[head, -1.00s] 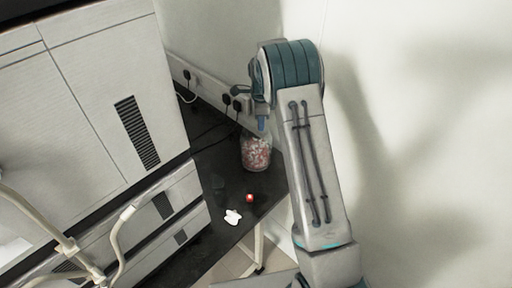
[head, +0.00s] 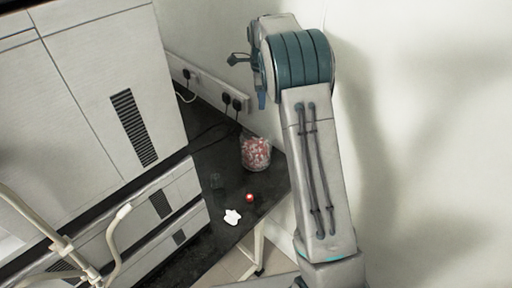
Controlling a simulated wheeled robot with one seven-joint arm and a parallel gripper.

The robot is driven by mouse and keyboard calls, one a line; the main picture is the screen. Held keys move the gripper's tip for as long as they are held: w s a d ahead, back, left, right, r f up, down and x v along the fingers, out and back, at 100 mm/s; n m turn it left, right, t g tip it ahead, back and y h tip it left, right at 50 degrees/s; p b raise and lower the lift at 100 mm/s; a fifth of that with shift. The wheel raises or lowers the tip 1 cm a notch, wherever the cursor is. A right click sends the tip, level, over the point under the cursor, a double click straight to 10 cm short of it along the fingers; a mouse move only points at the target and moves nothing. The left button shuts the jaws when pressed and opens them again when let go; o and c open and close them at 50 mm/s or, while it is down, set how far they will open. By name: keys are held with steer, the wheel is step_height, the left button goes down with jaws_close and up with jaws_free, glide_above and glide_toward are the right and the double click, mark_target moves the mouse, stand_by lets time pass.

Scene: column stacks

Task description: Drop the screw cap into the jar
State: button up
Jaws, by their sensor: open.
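The jar (head: 256,154) is clear and stands upright on the dark table near the wall, holding many red and whitish pieces. A small red object (head: 249,197) lies on the table in front of the jar, apart from it. It looks like a cap, but it is too small to be sure it is the screw cap. My gripper (head: 261,98) is above the jar, pointing down and clear of its rim. It is open, with nothing visible in it; my arm partly hides it.
A white flat lobed object (head: 232,216) lies near the table's front edge. A faint clear glass (head: 216,181) stands left of the jar. The large grey cabinet (head: 95,90) borders the table on the left. Plugs and cables (head: 226,99) run along the wall behind.

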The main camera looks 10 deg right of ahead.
step_height(320, 180, up, 4)
stand_by(0.5)
steer(key=s+r+n+t, duration=0.1)
steer(key=s+r+n, duration=0.35)
steer(key=s, duration=0.55)
steer(key=s+r+n+t, duration=0.1)
steer(key=s+r+n, duration=0.2)
steer(key=s+n, duration=0.5)
steer(key=s+f+n, duration=0.2)
steer(key=s+n, duration=0.1)
steer(key=s, duration=0.6)
steer(key=s+f+n+t, duration=0.1)
steer(key=s+n, duration=0.3)
steer(key=s, duration=0.6)
steer(key=shift+f+t, duration=0.3)
steer(key=shift+f, duration=0.6)
